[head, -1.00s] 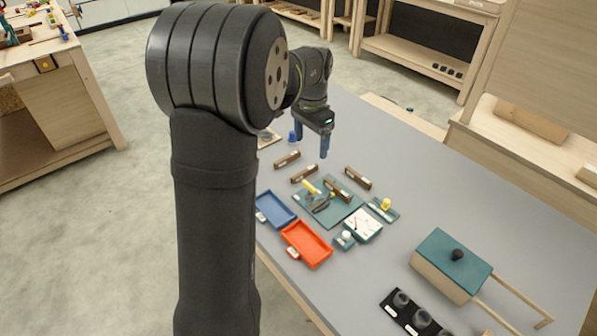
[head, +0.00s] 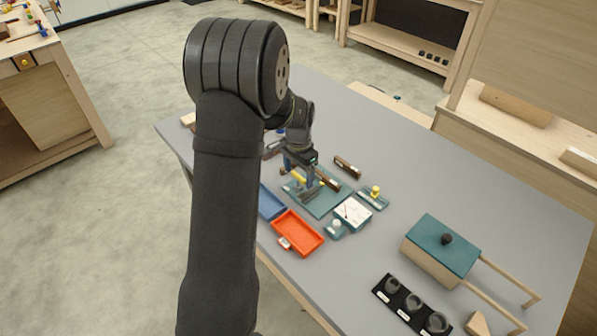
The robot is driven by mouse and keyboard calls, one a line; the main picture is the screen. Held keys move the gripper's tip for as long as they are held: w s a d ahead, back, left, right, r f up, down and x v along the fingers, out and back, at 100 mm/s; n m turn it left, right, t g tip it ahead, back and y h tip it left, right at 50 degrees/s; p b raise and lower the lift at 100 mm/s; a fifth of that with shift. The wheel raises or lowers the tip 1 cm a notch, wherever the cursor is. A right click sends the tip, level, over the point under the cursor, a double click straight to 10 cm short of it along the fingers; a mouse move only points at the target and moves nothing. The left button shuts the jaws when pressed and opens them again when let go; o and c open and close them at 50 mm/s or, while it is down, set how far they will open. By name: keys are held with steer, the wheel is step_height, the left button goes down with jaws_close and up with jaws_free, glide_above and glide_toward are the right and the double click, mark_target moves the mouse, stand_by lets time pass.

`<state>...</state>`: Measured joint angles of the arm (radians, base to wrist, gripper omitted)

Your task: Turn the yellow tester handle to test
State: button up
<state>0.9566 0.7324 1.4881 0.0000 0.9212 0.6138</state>
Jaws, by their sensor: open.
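A yellow bar-shaped handle (head: 299,179) shows at the left part of a green board (head: 327,203) on the grey table, beside small dark parts. A second yellow piece, a round knob (head: 375,190), stands on a small teal base to the right of the board; I cannot tell for certain which is the tester handle. The fingers and arm partly hide the bar and the board's far left side.
An orange tray (head: 297,234) and a partly hidden blue tray (head: 271,203) lie in front of the board. A white panel (head: 352,213) and brown blocks (head: 347,167) are close by. A teal-lidded wooden box (head: 440,247) stands right. The table's far right is clear.

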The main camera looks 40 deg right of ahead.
steer(key=c, duration=1)
